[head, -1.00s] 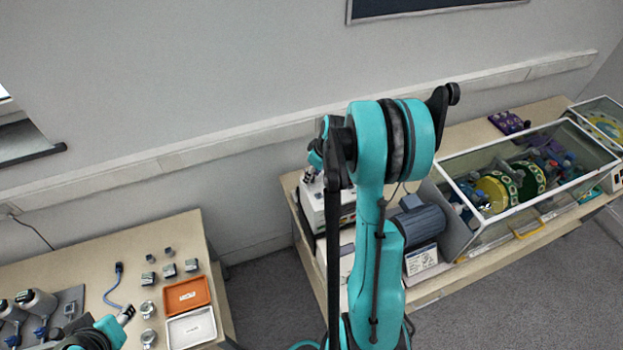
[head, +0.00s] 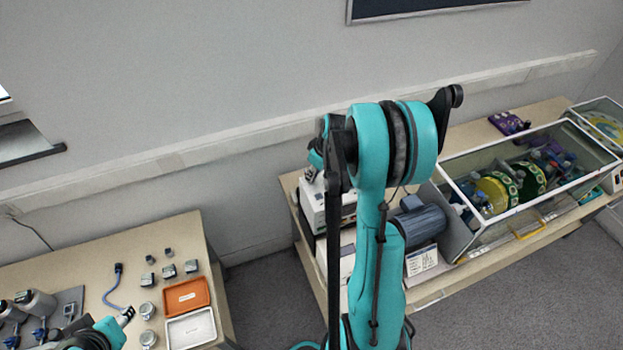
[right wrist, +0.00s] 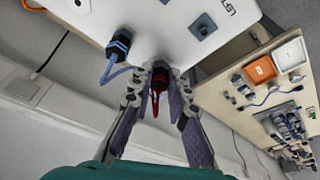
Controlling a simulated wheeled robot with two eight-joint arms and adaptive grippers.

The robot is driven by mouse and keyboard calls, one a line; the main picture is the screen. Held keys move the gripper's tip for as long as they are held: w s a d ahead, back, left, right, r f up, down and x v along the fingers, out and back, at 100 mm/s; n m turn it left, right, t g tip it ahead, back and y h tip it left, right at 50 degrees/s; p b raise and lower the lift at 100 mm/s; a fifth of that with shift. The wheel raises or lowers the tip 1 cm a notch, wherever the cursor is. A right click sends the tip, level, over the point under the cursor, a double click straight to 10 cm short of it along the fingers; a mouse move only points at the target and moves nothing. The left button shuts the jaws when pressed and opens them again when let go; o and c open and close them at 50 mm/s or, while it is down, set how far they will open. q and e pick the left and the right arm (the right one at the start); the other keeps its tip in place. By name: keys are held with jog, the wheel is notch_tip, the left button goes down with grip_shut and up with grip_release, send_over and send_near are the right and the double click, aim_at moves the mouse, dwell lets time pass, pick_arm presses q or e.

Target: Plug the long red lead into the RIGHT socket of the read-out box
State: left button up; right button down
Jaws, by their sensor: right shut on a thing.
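In the right wrist view my right gripper (right wrist: 159,82) is shut on the dark plug of the red lead (right wrist: 155,103). The plug is at the face of the white read-out box (right wrist: 160,28); I cannot tell whether it is seated in a socket. A blue lead's plug (right wrist: 118,47) sits in the box just left of it. A grey square fitting (right wrist: 203,27) is to the right on the same face. In the head view the read-out box (head: 310,208) stands on the right bench, partly hidden by my right arm.
A grey motor (head: 420,223) and a glass-topped case (head: 478,235) stand right of the box. The left table holds an orange tray (head: 187,295), a white tray (head: 190,328), a blue lead (head: 113,290) and several small sensor blocks. A floor gap separates the tables.

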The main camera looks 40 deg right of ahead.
dwell(0.3)
jog(key=shift+r+p, duration=0.95)
jog(key=shift+r, duration=0.85)
jog(key=shift+s+d, duration=0.1)
jog(key=s+d, duration=0.1)
jog(key=s, duration=0.1)
jog(key=s+d+r, duration=0.1)
jog(key=s, duration=0.2)
jog(key=s+d, duration=0.1)
jog(key=s, duration=0.1)
jog(key=shift+s+d+r, duration=0.1)
jog(key=shift+s+r, duration=0.05)
jog(key=shift+s, duration=0.25)
notch_tip(320, 180, down, 2)
jog(key=shift+f+b, duration=0.15)
jog(key=shift+b, duration=0.95)
jog(key=shift+f+b, duration=0.5)
jog(key=shift+f, duration=0.05)
